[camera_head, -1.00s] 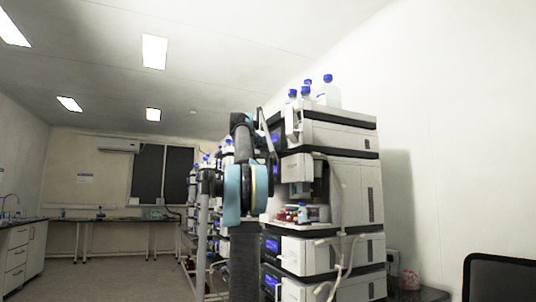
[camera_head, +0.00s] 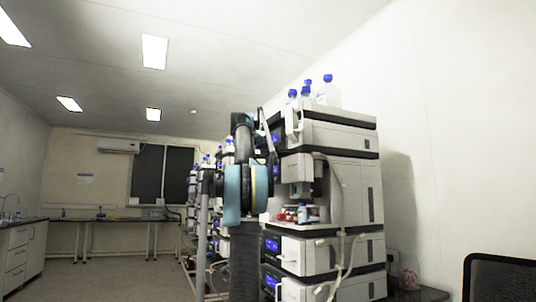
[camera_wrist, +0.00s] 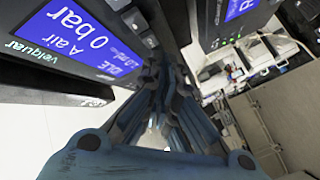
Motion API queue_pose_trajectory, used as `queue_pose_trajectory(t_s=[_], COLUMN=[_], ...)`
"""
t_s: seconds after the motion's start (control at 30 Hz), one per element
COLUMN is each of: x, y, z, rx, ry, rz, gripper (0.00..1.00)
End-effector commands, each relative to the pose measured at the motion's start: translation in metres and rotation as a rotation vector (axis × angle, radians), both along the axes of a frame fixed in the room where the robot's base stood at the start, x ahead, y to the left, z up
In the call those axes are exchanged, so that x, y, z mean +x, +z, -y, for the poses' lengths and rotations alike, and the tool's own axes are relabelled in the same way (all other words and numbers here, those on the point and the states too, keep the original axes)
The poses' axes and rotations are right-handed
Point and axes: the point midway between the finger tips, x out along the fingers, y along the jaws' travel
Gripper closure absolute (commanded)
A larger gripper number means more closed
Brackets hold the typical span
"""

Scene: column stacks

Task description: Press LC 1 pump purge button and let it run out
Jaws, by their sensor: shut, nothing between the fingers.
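In the wrist view a dark pump panel has a blue screen (camera_wrist: 80,35) reading "A air", "0 bar" and idle, with the name velquar beside it. Small buttons (camera_wrist: 149,41) run along the panel's edge by the screen; their labels are too small to read. My gripper (camera_wrist: 168,70) is shut and empty, with its fingertips close beside these buttons. I cannot tell whether it touches one. In the head view the instrument stack (camera_head: 345,135) stands right of my arm, which hides part of its front and my gripper.
A second blue screen (camera_wrist: 238,8) faces the fingers from the right in the wrist view. Blue-capped bottles (camera_head: 328,92) stand on top of the stack. Tubing (camera_head: 343,245) hangs down its front. More stacks stand behind my arm. A black chair (camera_head: 497,280) is at lower right.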

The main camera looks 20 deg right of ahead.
Motion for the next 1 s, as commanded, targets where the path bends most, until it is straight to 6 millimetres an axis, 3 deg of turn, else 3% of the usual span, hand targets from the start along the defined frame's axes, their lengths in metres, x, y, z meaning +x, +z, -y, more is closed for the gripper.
queue_pose_trajectory(t_s=[1.0], x=[-0.0010], y=[0.0008], z=[0.0104], rx=[0.000], ry=[-0.001], rz=[0.000], gripper=[1.00])
